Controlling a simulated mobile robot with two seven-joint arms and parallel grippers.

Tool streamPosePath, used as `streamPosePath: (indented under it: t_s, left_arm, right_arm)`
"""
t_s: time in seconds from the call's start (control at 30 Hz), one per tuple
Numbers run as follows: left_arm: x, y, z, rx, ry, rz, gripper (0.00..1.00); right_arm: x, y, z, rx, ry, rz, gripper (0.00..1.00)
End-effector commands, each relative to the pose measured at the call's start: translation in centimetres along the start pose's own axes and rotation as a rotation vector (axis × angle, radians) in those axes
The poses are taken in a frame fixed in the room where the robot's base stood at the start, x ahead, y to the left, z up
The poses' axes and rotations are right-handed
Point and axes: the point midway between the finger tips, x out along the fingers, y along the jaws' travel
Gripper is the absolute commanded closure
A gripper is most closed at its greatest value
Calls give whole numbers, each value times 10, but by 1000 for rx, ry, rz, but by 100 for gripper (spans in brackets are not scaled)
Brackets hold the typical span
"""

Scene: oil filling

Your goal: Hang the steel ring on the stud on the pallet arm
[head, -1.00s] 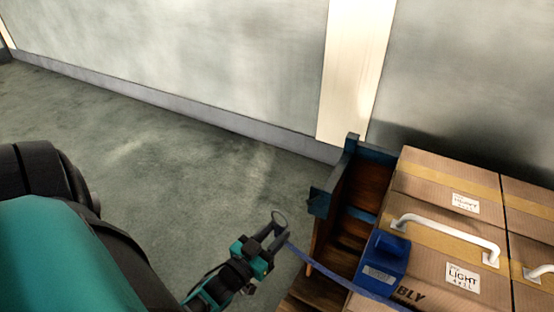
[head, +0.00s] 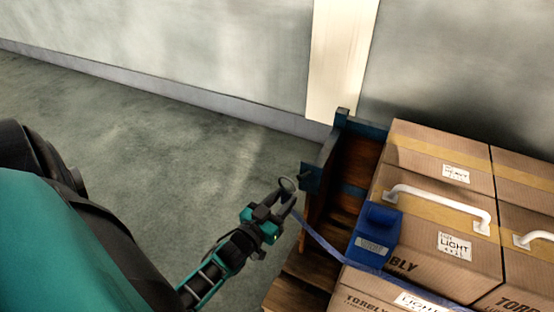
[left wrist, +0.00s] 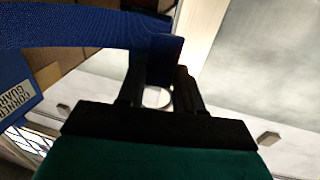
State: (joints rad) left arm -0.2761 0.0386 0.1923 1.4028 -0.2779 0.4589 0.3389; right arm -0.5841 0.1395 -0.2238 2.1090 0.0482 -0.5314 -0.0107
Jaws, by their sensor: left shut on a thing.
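My left gripper (head: 282,198) is shut on the end of a blue strap, at the steel ring (head: 288,185). The ring sticks out past the fingertips, just left of the blue end of the pallet arm (head: 311,180). A small dark stud (head: 304,175) shows on that end, close to the ring; the ring looks apart from it. In the left wrist view the blue strap (left wrist: 80,28) runs into the jaws, and a pale part of the ring (left wrist: 157,97) shows between the fingers. My right gripper is not in view.
The wooden pallet (head: 300,268) carries several cardboard boxes (head: 420,165) with white handles. A blue corner guard (head: 377,235) sits on a box edge, with the strap (head: 325,247) running past it. Open floor (head: 130,150) lies to the left; a wall (head: 200,50) stands behind.

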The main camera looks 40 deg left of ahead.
Motion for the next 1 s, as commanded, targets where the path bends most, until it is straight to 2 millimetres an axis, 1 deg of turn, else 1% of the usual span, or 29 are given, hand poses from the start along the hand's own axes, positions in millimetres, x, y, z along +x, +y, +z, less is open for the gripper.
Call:
streamPosePath:
  t_s: [0.43, 0.83, 1.0]
  left_arm:
    - [22, 6, 2, -2, 1, 0, 91]
    - [42, 11, 4, -2, 2, 1, 91]
    - [48, 13, 9, -1, 1, 1, 91]
  right_arm:
    - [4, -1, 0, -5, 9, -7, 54]
    - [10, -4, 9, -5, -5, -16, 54]
    - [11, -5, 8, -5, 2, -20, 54]
